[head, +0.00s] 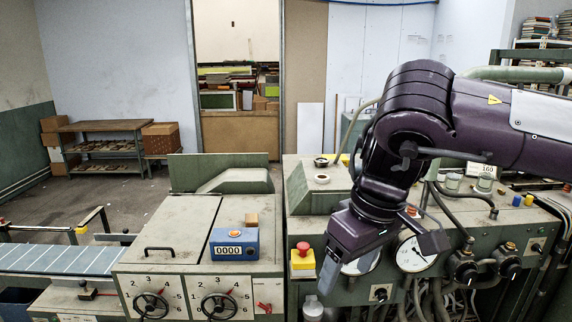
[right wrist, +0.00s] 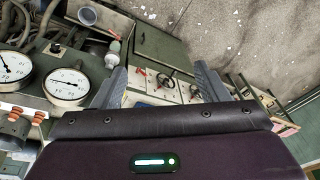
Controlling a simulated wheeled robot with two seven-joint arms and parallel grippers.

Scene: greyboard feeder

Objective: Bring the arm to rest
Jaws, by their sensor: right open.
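My right arm, dark purple, reaches in from the right in the head view, in front of the green machine. My right gripper (head: 330,272) points down in front of the machine's front panel, beside the red emergency button (head: 303,248) and over part of a round gauge. In the right wrist view its two grey fingers (right wrist: 162,82) are spread apart with nothing between them; the handwheel panel (right wrist: 165,88) shows beyond the gap. I cannot tell from these views whether the gripper touches the panel. My left gripper is in neither view.
A white gauge (head: 414,253), black knobs and hoses crowd the panel right of the gripper. A blue slatted conveyor (head: 62,260) lies at far left. Open floor (head: 120,190) lies behind.

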